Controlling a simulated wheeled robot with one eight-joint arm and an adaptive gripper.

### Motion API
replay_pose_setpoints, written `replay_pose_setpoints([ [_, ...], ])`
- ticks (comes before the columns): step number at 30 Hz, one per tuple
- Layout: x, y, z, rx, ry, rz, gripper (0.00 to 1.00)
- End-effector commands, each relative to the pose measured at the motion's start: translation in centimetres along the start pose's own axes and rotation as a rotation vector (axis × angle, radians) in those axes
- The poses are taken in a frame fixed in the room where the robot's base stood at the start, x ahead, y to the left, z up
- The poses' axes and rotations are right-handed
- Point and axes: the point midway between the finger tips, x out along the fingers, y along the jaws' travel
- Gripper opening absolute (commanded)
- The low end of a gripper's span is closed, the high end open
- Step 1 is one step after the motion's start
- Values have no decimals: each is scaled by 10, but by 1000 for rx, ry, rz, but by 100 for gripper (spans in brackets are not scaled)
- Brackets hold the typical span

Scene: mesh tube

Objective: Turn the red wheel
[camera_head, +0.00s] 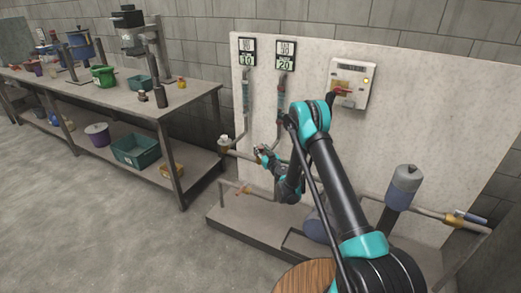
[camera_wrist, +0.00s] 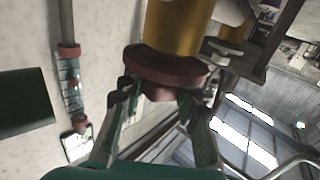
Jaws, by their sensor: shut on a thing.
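The red wheel (camera_wrist: 165,68) shows in the wrist view as a dull red-brown disc at the end of a brass-coloured cylinder (camera_wrist: 178,25). My gripper (camera_wrist: 158,97) has one finger on each side of the wheel's near part and is shut on it. The fingertips hide parts of the wheel's edge. In the head view my gripper (camera_head: 262,152) is at the pipe in front of the pale panel, low and left of centre. The wheel cannot be made out clearly there.
The pale panel (camera_head: 400,140) carries two gauge tubes, the left one (camera_head: 246,97) and the right one (camera_head: 281,98), and a control box (camera_head: 349,82). A grey cylinder (camera_head: 404,187) stands to the right. A workbench (camera_head: 190,95) with containers is at the left; the floor before it is clear.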

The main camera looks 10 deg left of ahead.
Motion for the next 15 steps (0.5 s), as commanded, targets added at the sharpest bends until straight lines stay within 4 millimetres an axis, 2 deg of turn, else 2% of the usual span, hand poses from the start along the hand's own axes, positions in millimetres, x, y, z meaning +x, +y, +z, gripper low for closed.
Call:
replay_pose_setpoints([
  [15, 0, -1, 0, 0, 0, -40, 3],
])
